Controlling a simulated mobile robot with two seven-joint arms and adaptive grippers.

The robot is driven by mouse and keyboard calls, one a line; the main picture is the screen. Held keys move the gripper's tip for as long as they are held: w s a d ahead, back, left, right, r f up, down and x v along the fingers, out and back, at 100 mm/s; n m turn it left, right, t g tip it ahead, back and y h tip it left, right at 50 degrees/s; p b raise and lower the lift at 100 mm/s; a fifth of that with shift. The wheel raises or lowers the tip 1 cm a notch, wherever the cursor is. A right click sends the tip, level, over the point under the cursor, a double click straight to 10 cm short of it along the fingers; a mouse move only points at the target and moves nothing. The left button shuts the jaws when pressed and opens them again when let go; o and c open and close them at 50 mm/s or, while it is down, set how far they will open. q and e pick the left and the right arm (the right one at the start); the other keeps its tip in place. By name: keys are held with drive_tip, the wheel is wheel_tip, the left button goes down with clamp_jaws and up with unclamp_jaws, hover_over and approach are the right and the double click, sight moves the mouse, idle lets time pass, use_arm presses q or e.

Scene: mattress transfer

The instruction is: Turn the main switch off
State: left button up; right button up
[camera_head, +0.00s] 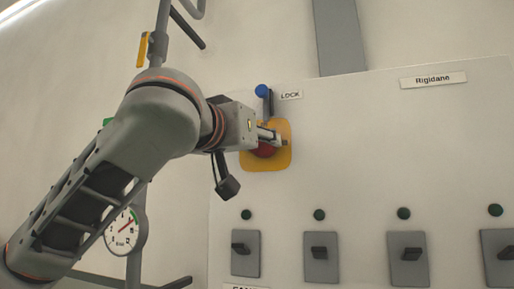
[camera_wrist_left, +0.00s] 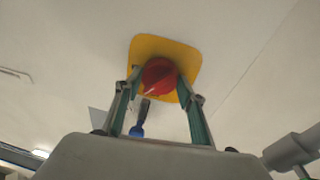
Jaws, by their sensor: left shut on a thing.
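The main switch is a red knob (camera_head: 264,150) on a yellow plate (camera_head: 281,158), on the upper left of the white panel. In the left wrist view the red knob (camera_wrist_left: 159,76) sits between the two fingers, in front of the yellow plate (camera_wrist_left: 150,45). My left gripper (camera_head: 277,140) is at the knob and shut on it; in the wrist view its fingers (camera_wrist_left: 160,82) touch the knob's sides. In the head view the gripper hides part of the knob. A white mark shows on the knob in the wrist view. My right gripper is not in view.
A blue-tipped lock lever (camera_head: 262,91) by a LOCK label (camera_head: 290,95) is just above the yellow plate. Below are several dark switches (camera_head: 320,254) with green lamps (camera_head: 319,214). A pressure gauge (camera_head: 125,230) and pipes are at left, behind my arm.

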use_arm(q)
drive_tip(key=shift+d+n+t+y+p, duration=0.1)
drive_tip(key=shift+n+t+y+p, duration=0.35)
drive_tip(key=shift+n, duration=1.65)
drive_tip(key=shift+n+t+y+p, duration=0.2)
drive_tip(key=shift+n+p, duration=0.55)
drive_tip(key=shift+n, duration=1.35)
drive_tip(key=o, duration=1.1)
drive_tip(key=shift+f, duration=0.1)
